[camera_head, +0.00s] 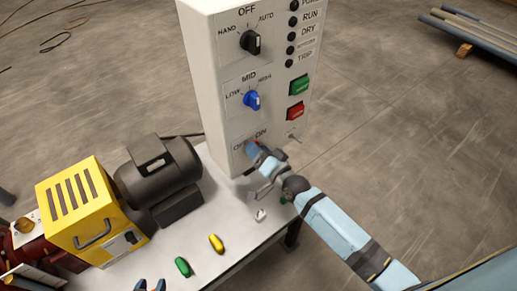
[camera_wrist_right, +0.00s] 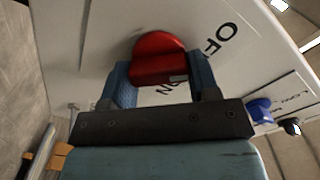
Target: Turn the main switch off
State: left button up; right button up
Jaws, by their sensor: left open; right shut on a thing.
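The main switch is a red knob (camera_wrist_right: 158,55) low on the front of the white control box (camera_head: 222,85). In the head view it is almost wholly hidden by my right gripper (camera_head: 256,152); the ON label shows above it and the OFF label is partly covered. In the right wrist view my right gripper (camera_wrist_right: 162,76) has a blue finger on each side of the knob and is shut on it. A pale mark on the knob sits near the partly hidden ON lettering. My left gripper (camera_head: 150,286) is open at the bottom edge, far from the box.
Above the switch are a blue selector (camera_head: 252,100), a black selector (camera_head: 251,42), a green button (camera_head: 300,85) and a red button (camera_head: 296,111). A small toggle (camera_head: 293,138) sits right of my right gripper. A motor (camera_head: 158,172) and yellow unit (camera_head: 78,212) stand left on the table (camera_head: 235,235).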

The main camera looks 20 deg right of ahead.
jog(key=shift+n, duration=0.4)
jog(key=o, duration=0.9)
jog(key=b+v, duration=0.2)
jog(key=v, duration=1.2)
jog(key=shift+w, duration=0.1)
